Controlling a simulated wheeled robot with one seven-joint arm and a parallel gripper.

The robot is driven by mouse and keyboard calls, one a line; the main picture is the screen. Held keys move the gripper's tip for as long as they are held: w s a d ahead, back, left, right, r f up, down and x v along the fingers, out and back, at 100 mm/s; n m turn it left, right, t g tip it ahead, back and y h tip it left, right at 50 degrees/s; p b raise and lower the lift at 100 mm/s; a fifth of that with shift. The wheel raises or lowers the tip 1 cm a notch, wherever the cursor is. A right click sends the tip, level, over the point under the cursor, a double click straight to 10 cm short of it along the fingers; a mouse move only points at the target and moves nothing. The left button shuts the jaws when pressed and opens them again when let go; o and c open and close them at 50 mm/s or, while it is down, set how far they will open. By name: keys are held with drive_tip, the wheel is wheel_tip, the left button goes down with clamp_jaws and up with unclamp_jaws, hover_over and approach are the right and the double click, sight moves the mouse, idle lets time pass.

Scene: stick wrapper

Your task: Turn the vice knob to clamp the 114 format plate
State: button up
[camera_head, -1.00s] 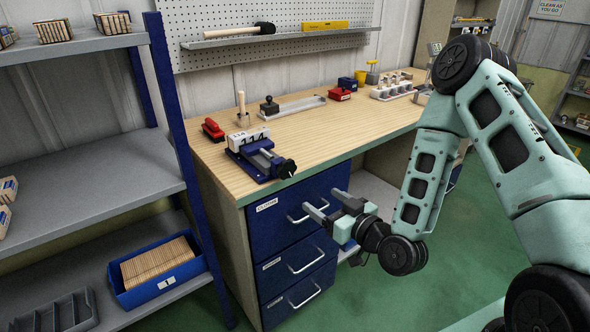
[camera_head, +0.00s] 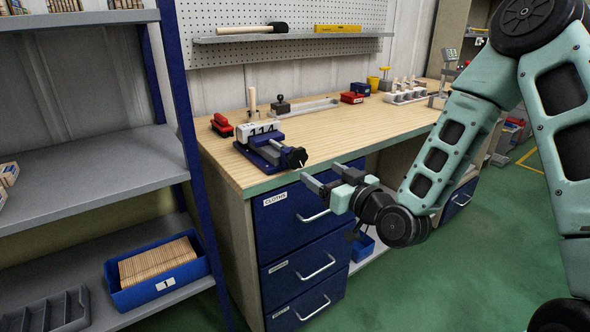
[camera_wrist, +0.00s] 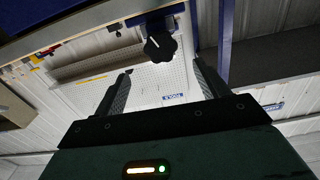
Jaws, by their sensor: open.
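A blue vice (camera_head: 268,151) stands on the left end of the wooden workbench, near its front edge. A white plate marked 114 (camera_head: 258,131) sits upright at the vice; I cannot tell how tightly the jaws hold it. The black vice knob (camera_head: 297,157) faces the front right. My gripper (camera_head: 322,177) is open and empty, in front of the bench edge, a little right of and below the knob. In the wrist view the knob (camera_wrist: 160,46) shows beyond and between the open fingers (camera_wrist: 162,84), apart from them.
The workbench (camera_head: 360,135) has a red object (camera_head: 221,125) behind the vice and a red box (camera_head: 352,97) further right. A grey shelf unit with a blue post (camera_head: 184,90) stands close on the left.

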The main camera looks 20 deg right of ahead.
sight(299, 159)
drive_tip(key=p+x, duration=0.1)
drive_tip(key=x, duration=1.1)
drive_tip(key=shift+a, duration=0.1)
